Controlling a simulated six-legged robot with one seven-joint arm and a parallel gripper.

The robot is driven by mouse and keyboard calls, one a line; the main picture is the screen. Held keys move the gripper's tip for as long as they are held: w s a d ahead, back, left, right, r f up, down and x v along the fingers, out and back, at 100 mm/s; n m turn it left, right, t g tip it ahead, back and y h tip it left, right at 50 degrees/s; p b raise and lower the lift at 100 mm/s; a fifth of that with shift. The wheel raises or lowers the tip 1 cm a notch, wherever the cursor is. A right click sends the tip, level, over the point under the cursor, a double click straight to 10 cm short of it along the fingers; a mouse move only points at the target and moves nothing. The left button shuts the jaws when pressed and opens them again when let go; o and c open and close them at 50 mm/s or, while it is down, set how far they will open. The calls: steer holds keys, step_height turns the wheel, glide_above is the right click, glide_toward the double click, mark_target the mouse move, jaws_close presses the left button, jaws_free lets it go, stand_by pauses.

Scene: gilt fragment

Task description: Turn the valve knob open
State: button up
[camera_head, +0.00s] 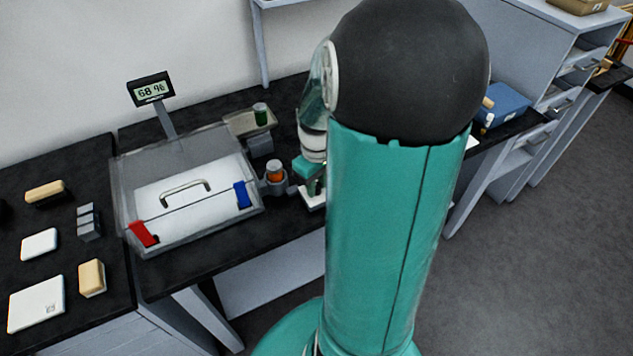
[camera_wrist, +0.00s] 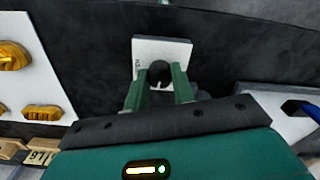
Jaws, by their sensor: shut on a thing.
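The valve knob (camera_wrist: 159,71) is a dark round knob with a small pale mark on its near side, in the middle of the wrist view. It stands in front of a white square plate (camera_wrist: 172,50). My gripper (camera_wrist: 158,84) has one green finger on each side of the knob and is shut on it. In the head view my gripper (camera_head: 316,182) is low over a white base (camera_head: 311,200) on the dark bench, partly behind my arm. The knob itself cannot be made out there.
Left of my gripper are an orange-banded jar (camera_head: 274,170) in a grey holder and a clear-walled box (camera_head: 185,190) with red and blue latches. A green vial (camera_head: 261,115) stands behind. A blue bin (camera_head: 505,105) is at right. Blocks lie on the left bench.

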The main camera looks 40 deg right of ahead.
mark_target(317, 186)
steer(key=m, duration=1.2)
steer(key=shift+m, duration=2.1)
steer(key=o, duration=1)
step_height(317, 186, up, 14)
